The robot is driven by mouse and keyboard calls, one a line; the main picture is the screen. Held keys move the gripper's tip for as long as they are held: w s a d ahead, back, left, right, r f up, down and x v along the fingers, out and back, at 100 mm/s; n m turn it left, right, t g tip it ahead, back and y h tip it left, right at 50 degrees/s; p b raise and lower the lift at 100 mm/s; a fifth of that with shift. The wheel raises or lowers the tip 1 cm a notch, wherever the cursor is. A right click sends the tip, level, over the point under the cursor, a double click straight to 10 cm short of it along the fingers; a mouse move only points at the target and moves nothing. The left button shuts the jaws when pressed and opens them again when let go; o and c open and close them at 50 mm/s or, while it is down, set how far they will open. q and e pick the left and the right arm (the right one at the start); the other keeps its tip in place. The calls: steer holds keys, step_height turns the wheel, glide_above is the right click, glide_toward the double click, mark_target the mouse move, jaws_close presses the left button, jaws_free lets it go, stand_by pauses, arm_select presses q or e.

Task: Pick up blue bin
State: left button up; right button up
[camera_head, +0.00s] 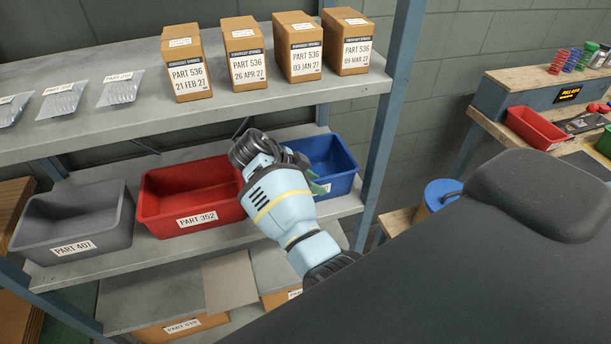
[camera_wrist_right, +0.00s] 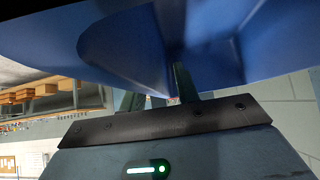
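The blue bin (camera_head: 335,168) stands on the middle shelf at its right end, next to the red bin. My right gripper (camera_head: 318,187) is at the left front part of the blue bin, and my wrist hides that part. In the right wrist view, the blue bin (camera_wrist_right: 110,40) fills the top, close above the gripper. The two dark fingers (camera_wrist_right: 158,95) stand apart, with a bright gap between them, and reach up to the bin's wall. Whether they touch the wall is unclear. My left gripper is not in view.
The red bin (camera_head: 190,190) and grey bin (camera_head: 75,222) stand to the left on the same shelf. Boxes (camera_head: 247,60) sit on the shelf above. A blue shelf post (camera_head: 385,120) stands just right of the blue bin. A workbench (camera_head: 540,75) is at far right.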

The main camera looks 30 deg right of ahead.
jaws_close()
stand_by(0.3)
steer(key=shift+s+d, duration=0.1)
steer(key=shift+d, duration=0.05)
